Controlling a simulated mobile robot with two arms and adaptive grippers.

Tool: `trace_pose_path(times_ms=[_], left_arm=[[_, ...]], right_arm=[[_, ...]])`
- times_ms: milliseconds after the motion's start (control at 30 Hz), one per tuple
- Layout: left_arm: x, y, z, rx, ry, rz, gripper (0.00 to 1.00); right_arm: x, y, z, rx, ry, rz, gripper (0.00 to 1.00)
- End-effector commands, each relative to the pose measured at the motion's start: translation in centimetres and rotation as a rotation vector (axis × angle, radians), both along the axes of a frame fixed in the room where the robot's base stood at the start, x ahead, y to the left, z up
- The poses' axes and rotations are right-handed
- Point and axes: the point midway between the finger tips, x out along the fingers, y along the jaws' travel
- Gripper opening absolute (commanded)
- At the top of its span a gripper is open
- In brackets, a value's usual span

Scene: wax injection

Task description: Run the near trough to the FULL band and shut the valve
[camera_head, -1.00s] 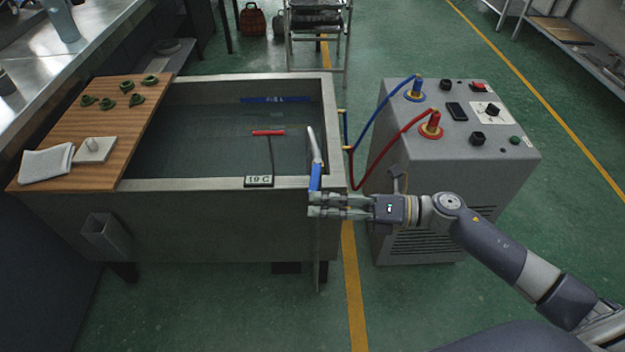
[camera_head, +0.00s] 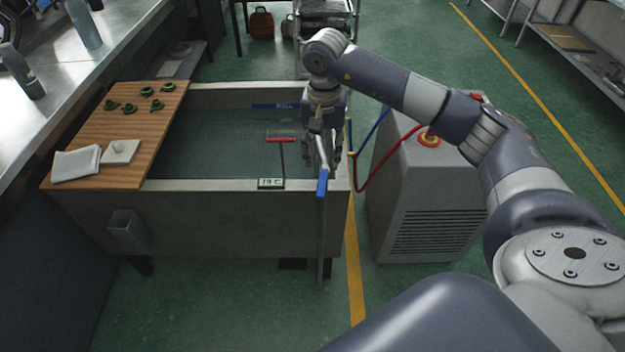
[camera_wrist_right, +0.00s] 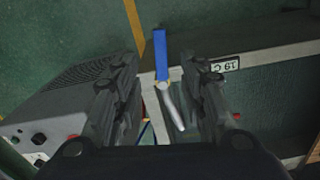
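The grey trough (camera_head: 230,187) holds dark liquid. A blue band (camera_head: 275,106) with lettering, only partly legible, shows at its far wall; I cannot tell exactly where the liquid stands against it. A blue-ended lever (camera_head: 323,183) with a curved silver part sits at the trough's right front corner; it also shows in the right wrist view (camera_wrist_right: 160,55). My right gripper (camera_head: 326,150) points down above that corner. In the right wrist view it is open (camera_wrist_right: 160,88), fingers on either side of the lever, with visible gaps. My left gripper is not in view.
A red T-shaped piece (camera_head: 280,140) and a 19 C display (camera_head: 270,184) are at the trough. A wooden board (camera_head: 110,177) carries green pieces, a cloth and a white block. A grey machine (camera_head: 400,200) with red and blue hoses stands on the right, partly behind my arm.

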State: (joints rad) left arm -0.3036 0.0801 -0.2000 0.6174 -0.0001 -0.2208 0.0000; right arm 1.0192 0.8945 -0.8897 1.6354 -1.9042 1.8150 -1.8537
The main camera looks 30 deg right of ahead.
Motion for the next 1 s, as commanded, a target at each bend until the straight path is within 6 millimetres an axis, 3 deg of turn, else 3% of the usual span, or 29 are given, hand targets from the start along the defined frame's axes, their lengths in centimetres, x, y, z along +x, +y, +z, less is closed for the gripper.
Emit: trace_pose_path(times_ms=[500,700,967,1000], left_arm=[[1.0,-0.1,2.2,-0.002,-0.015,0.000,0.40],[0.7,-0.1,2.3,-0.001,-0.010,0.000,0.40],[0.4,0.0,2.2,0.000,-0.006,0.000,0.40],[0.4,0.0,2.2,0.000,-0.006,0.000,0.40]], right_arm=[[-0.1,0.1,-8.8,0.005,0.004,-0.002,0.38],[-0.1,0.2,-10.1,0.006,0.002,-0.001,0.38],[-0.1,0.2,-10.2,0.005,0.001,-0.001,0.38],[-0.1,0.2,-10.2,0.005,0.001,-0.001,0.29]])
